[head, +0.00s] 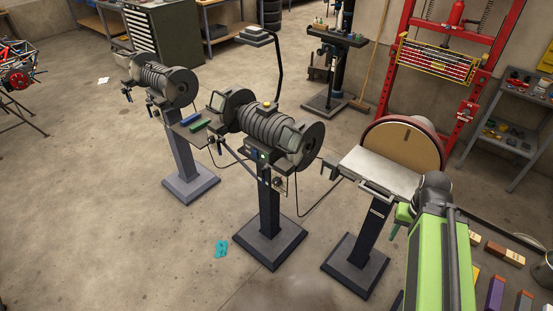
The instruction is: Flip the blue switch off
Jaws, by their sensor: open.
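A grey double bench grinder (266,125) stands on a dark pedestal in the middle of the head view. A small switch box (262,156) on its front shows a green-lit spot and a bluish patch beside it. The details are too small to tell which way any switch is set. My green arm reaches up from the lower right. My gripper (399,222) shows as green tips just left of the arm, partly hidden by it. It is open, with nothing seen between the tips, and is well to the right of the switch box, apart from it.
A disc sander (403,146) with a flat table stands between the grinder and my arm. A second grinder (163,80) is at the left. A cyan item (221,248) lies on the floor. A red press frame (440,60) stands behind. The floor at front left is mostly clear.

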